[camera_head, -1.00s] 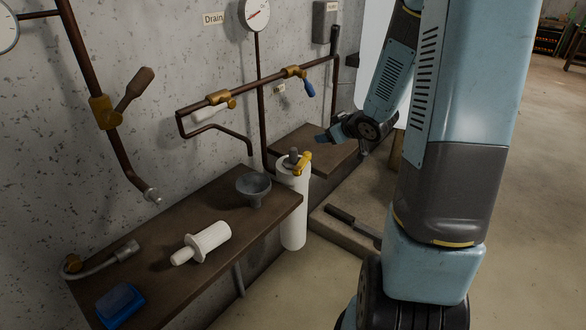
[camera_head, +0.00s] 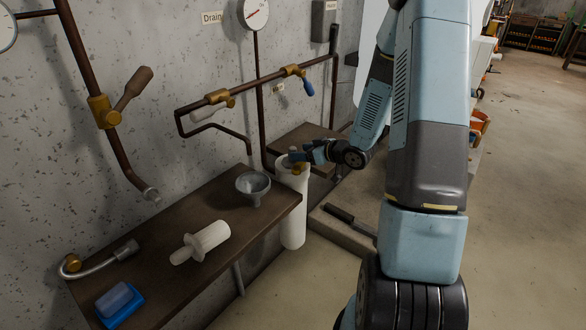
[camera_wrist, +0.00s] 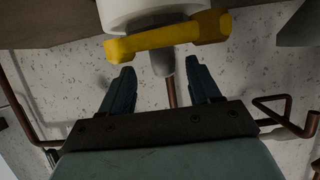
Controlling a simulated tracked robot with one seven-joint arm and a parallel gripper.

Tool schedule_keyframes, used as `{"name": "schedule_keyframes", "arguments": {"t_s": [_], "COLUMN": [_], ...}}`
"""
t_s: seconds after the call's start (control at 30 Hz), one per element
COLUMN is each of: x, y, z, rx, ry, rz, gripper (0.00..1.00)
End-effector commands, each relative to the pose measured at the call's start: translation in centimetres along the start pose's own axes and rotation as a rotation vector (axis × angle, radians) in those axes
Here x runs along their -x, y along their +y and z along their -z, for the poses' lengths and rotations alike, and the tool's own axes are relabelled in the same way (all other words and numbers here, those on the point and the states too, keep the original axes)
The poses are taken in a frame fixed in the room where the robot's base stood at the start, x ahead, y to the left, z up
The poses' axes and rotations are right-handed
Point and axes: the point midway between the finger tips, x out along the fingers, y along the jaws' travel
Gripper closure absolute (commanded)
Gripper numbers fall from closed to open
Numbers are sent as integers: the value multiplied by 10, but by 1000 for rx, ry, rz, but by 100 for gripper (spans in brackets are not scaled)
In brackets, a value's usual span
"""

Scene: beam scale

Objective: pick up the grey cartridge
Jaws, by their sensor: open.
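A tall white cylinder (camera_head: 293,218) stands at the right end of the shelf. A grey peg (camera_wrist: 162,62) and a yellow handle (camera_wrist: 165,38) are at its top. No separate thing is plainly a grey cartridge; I cannot tell whether this peg is part of one. My gripper (camera_head: 296,157) is at the cylinder's top from the right and partly hides the peg and handle. In the wrist view its open fingers (camera_wrist: 159,72) point at the cylinder, with the peg between the tips and the handle across just beyond them. I see no grip on anything.
The brown shelf (camera_head: 150,222) holds a grey funnel (camera_head: 253,187), a white flanged cylinder (camera_head: 205,240), a bent hose (camera_head: 95,262) and a blue tray (camera_head: 121,308). Wall pipes with a yellow valve (camera_head: 222,98) run above. A dark-handled tool (camera_head: 345,216) lies right of the tall cylinder.

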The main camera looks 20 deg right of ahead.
Motion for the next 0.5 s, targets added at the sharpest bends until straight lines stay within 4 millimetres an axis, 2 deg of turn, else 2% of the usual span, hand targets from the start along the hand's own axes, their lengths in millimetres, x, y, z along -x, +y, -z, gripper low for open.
{"name": "schedule_keyframes", "arguments": {"t_s": [0.1, 0.37, 0.5], "x": [-11, -23, -40], "y": [0, -1, -3], "z": [0, 0, 0], "rx": [-1, 1, 1], "ry": [-1, -1, -2], "rz": [1, 1, 2], "gripper": [38, 38, 38]}}
